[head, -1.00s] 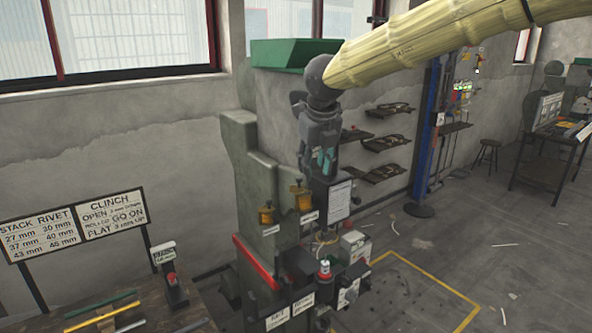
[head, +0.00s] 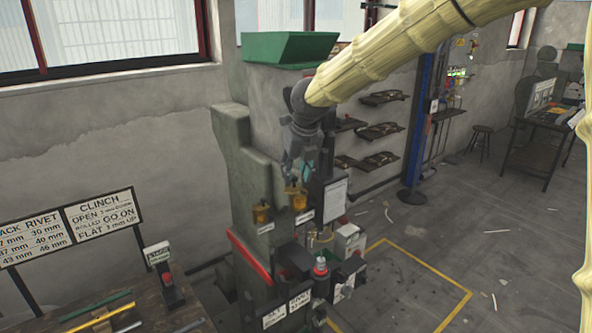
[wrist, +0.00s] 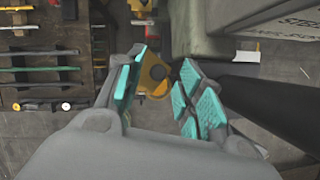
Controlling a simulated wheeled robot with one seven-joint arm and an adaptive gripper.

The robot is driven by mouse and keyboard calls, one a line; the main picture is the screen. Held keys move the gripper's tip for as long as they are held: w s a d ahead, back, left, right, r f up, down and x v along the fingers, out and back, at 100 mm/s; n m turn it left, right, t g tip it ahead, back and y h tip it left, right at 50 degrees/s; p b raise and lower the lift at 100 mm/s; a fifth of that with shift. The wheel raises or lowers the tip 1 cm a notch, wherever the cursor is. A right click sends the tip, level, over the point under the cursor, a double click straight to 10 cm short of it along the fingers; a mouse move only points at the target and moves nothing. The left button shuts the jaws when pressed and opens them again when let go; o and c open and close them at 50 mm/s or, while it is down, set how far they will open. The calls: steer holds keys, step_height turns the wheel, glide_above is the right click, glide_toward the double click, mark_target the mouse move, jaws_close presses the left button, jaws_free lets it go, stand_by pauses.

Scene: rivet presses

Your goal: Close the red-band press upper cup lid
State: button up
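The press (head: 255,165) is a tall grey-green machine with a red band (head: 248,256) low on its side. Two amber cups are on its front: a left one (head: 262,214) and a slightly higher right one (head: 298,197). My gripper (head: 299,178) is just above the right cup and overlaps its top in the head view. In the wrist view my gripper (wrist: 162,88) is open, its teal pads apart, with an amber cup (wrist: 153,76) seen between and beyond the fingertips. I cannot tell the lid's position, or whether a finger touches the cup.
Labels, a control box with a red part (head: 320,268) and a white clipboard sheet (head: 337,198) are below and right of the cups. A bench (head: 175,318) with coloured rods and signs stands at left. Wall shelves (head: 380,130) are behind; the floor at right is mostly open.

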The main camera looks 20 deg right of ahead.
steer(key=shift+w+a+f, duration=0.1)
steer(key=shift+w+f, duration=0.2)
steer(key=shift+f, duration=0.3)
steer(key=shift+s+r, duration=0.1)
steer(key=shift+c, duration=0.7)
jaws_close()
steer(key=shift+s+d+m+h+b, duration=0.1)
steer(key=shift+d+m+h+b, duration=0.1)
steer(key=shift+m+b, duration=0.35)
steer(key=shift+s+d+m+h+b, duration=0.1)
steer(key=shift+m+h+b, duration=0.1)
steer(key=shift+m+b, duration=0.3)
steer(key=m, duration=0.1)
steer(key=m+h+b, duration=0.1)
steer(key=shift+s+d+m+b, duration=0.15)
steer(key=shift+s+m+b, duration=0.1)
steer(key=shift+m+b, duration=0.1)
steer(key=m+b, duration=0.1)
steer(key=m, duration=0.1)
steer(key=s+m+g+h, duration=0.1)
steer(key=m, duration=0.1)
steer(key=m+h+b, duration=0.1)
steer(key=shift+s+d+m+b, duration=0.2)
steer(key=shift+d+m+b, duration=0.1)
steer(key=shift+m, duration=0.1)
steer(key=shift+g, duration=0.3)
